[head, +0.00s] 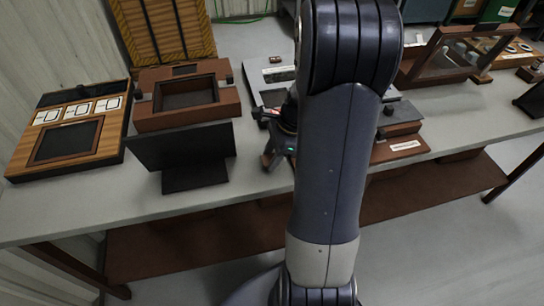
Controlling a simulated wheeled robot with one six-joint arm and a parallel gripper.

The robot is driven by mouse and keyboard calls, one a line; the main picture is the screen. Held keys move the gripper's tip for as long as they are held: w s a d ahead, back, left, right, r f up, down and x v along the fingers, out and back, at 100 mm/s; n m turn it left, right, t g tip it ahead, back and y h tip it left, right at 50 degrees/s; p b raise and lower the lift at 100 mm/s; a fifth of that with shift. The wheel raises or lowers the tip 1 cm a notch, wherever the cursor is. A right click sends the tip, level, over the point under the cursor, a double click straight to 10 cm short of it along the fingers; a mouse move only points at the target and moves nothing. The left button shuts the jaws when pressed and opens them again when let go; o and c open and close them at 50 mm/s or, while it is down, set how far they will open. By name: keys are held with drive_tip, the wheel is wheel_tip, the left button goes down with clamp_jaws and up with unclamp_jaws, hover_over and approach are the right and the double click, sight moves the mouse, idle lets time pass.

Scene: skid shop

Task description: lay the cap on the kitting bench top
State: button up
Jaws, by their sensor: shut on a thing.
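My gripper (271,158) shows just left of my forearm, over the middle of the kitting bench. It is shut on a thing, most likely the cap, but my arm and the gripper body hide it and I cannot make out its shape. The kitting bench top (70,205) is a long pale grey surface running across the view. I cannot tell whether the held thing touches the bench top.
A wooden panel board (15,160) and a brown open box (225,105) stand at left, with a black stand (195,180) in front. Brown fixtures (405,150) sit right of my arm. A framed stand (415,65) is farther back right. The front left strip is clear.

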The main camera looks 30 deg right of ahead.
drive_tip(key=shift+f, duration=0.35)
drive_tip(key=o, duration=0.9)
drive_tip(key=shift+r, duration=0.1)
drive_tip(key=p+v, duration=0.1)
drive_tip(key=v, duration=1.1)
